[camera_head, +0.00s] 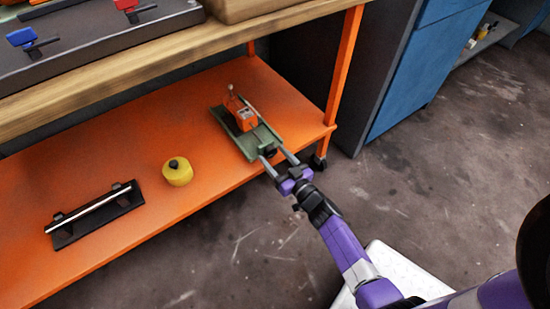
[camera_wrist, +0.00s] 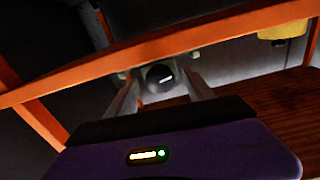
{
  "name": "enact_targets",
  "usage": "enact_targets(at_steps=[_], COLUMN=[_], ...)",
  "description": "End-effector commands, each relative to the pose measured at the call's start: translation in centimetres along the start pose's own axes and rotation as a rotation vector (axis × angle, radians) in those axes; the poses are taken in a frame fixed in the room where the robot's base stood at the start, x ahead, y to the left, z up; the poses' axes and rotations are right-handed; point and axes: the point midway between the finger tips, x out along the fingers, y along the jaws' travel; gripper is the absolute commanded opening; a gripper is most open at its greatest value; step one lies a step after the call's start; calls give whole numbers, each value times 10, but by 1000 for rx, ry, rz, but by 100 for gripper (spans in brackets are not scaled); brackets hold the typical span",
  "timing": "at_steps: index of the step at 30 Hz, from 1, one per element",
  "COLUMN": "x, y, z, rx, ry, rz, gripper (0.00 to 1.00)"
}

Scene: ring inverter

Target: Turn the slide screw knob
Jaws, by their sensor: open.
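The slide (camera_head: 262,137) has a green base and lies on the orange lower shelf, with an orange block (camera_head: 244,118) on it. Its dark round screw knob (camera_head: 269,151) is at the near end. In the wrist view the knob (camera_wrist: 160,78) is dark with a white mark. My gripper (camera_head: 274,156) is open, its two fingers pointing at that end. In the wrist view the knob appears between the fingertips of my gripper (camera_wrist: 162,85). I cannot tell whether either finger touches it. The far side of the knob is hidden.
The orange shelf (camera_head: 110,170) carries a yellow cylinder (camera_head: 177,174) and a black holder with a silver rod (camera_head: 95,215), left of the slide. The wooden bench top (camera_head: 180,55) hangs above. An orange post (camera_head: 345,65) stands to the right.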

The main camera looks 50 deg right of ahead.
Motion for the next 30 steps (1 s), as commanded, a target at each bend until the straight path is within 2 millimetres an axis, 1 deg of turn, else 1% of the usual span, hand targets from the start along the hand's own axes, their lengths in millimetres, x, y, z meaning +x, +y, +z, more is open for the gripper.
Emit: enact_targets(at_steps=[5,8,9,11,12,15,23,30], x=[0,0,0,0,0,0,0,0], y=[0,0,0,0,0,0,0,-1], z=[0,0,0,0,0,0,0,1], rx=[0,0,0,0,0,0,-33,-165], ry=[0,0,0,0,0,0,0,-1], rz=[0,0,0,0,0,0,0,-1], gripper=[62,44,36,24,16,0,0,0])
